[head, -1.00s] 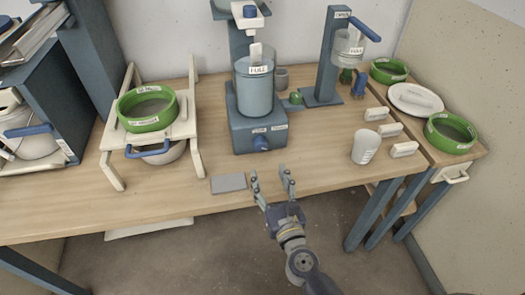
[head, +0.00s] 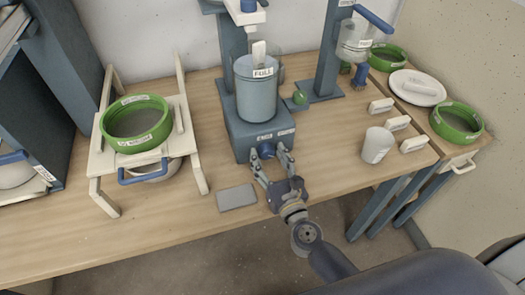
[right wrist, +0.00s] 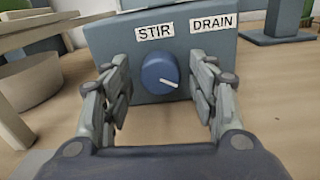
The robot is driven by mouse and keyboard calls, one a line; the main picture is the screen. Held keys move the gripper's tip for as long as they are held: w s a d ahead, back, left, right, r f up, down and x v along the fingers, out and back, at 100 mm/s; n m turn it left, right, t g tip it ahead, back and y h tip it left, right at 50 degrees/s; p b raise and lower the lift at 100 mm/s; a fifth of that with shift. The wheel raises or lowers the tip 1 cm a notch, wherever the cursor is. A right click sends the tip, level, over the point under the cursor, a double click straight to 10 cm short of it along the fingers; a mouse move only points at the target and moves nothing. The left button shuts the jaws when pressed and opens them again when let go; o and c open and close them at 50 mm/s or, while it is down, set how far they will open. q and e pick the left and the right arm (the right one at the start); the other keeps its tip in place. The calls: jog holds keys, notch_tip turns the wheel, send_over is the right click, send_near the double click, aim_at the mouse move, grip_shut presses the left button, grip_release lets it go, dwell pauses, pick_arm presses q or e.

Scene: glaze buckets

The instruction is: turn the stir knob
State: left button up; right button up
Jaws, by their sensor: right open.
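The stir knob (right wrist: 160,75) is a round blue dial with a white pointer line, on the front of a blue-grey machine base (head: 246,139). In the right wrist view the pointer aims right and slightly down. Labels reading STIR (right wrist: 155,30) and DRAIN (right wrist: 214,22) are above it. In the head view the knob (head: 267,150) is at the fingertips of my right gripper (head: 272,164). The right gripper is open, with one finger (right wrist: 116,85) on each side of the knob and visible gaps between. My left gripper is not in view.
A cylinder labelled FULL (head: 257,88) stands on the base. A grey pad (head: 236,197) lies left of my right gripper. A white cup (head: 377,145) and several white blocks (head: 412,144) are to the right. A white rack (head: 107,172) with a green-rimmed sieve (head: 136,124) is at left.

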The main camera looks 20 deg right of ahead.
jog(key=shift+s, duration=0.15)
jog(key=shift+c, duration=0.3)
jog(key=c, duration=1)
jog(key=shift+r, duration=0.1)
jog(key=shift+d+n+p, duration=0.1)
jog(key=shift+n+p, duration=0.2)
jog(key=shift+n, duration=0.1)
jog(key=n+p, duration=0.2)
jog(key=n, duration=0.2)
jog(key=shift+r+n, duration=0.1)
jog(key=shift+n, duration=0.3)
jog(key=n+p, duration=0.3)
jog(key=n, duration=0.2)
jog(key=n+p, duration=0.1)
jog(key=n, duration=0.3)
jog(key=shift+p, duration=0.4)
jog(key=n+p, duration=0.2)
jog(key=n, duration=0.2)
jog(key=n+p, duration=0.1)
jog(key=n, duration=0.2)
jog(key=shift+n+h, duration=0.3)
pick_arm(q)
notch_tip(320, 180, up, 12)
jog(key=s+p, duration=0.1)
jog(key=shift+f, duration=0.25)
pick_arm(e)
jog(key=shift+n, duration=1.5)
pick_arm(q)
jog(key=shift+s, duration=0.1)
